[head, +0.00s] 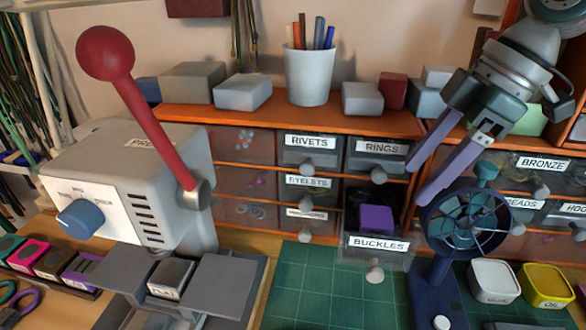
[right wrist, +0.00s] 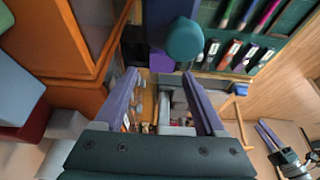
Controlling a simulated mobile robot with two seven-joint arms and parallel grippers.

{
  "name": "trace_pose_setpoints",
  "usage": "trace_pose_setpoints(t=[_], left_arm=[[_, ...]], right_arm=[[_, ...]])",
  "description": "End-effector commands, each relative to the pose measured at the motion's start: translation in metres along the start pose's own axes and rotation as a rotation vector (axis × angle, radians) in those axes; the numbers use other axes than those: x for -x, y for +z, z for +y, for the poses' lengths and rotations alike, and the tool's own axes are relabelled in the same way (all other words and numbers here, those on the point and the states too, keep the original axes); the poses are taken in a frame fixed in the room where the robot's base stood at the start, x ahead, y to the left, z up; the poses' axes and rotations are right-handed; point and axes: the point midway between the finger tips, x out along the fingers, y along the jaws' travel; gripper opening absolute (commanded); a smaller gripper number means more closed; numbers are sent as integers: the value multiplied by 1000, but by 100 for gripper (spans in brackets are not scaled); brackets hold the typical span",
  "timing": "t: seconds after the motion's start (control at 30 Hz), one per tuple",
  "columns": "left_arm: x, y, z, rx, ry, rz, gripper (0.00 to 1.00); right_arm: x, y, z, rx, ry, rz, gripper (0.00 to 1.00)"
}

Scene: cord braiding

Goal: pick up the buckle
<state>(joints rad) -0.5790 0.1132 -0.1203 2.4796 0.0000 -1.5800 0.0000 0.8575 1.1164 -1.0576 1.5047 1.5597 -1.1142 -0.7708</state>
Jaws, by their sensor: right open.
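The small drawer labelled BUCKLES (head: 378,244) is pulled out over the green mat. A purple block-like piece (head: 376,219) shows in it; I cannot tell if this is the buckle itself. My right gripper (head: 418,186) has two purple fingers, apart and empty, above and to the right of the open drawer. It also shows in the right wrist view (right wrist: 160,75), with nothing held between the fingers. A small gripper with purple fingers, seemingly my left one (right wrist: 270,135), shows at the lower right of the right wrist view; its opening is unclear.
A blue fan (head: 465,222) stands close by the right gripper and the drawer. A grey press (head: 140,190) with a red lever (head: 150,115) stands at the left. A pen cup (head: 310,75) and several blocks line the cabinet top. The green cutting mat (head: 310,285) is largely clear.

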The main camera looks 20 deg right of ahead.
Motion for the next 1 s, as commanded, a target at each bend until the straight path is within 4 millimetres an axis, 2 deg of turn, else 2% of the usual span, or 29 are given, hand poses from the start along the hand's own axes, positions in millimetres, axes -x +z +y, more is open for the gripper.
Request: trace_pose_setpoints(t=[0.1,0.27,0.5,0.6,0.83,1.0], left_arm=[[-1,0,0,-1,-1,0,50],[-2,1,-1,-4,-4,0,50],[-5,2,-2,-9,-7,-1,50],[-6,3,-3,-9,-8,-1,50],[-5,3,-3,-9,-8,-2,50],[-5,3,-2,-9,-8,-2,50]], right_arm=[[-17,-1,-1,0,-3,0,72],[-31,-2,-2,2,-2,-1,72],[-68,-6,-5,-1,-3,-1,72],[-75,-6,-4,-1,-2,-2,72],[-76,-6,-4,0,-1,-1,72],[-75,-6,-4,0,-2,-1,53]])
